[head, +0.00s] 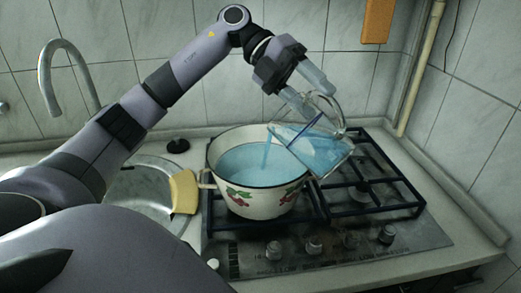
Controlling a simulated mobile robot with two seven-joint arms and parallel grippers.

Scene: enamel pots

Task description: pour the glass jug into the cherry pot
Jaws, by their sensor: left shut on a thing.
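The cherry pot (258,203) is white enamel with a dark rim and cherry pictures. It stands on the left part of the gas hob and holds light blue liquid. The glass jug (325,153) is tilted above the pot's right rim, its mouth toward the pot. Blue liquid is in the jug, and a thin blue stream falls from it into the pot. My left gripper (312,102) is shut on the jug from above, at its upper side. The exact grip is partly hidden by the glass. My right gripper is not in view.
The hob (340,238) has dark grates and several knobs at its front. The right burner is free. A round metal sink (150,195) with a tap (66,43) lies to the left, with a yellow sponge (184,191) at its edge. A tiled wall stands behind.

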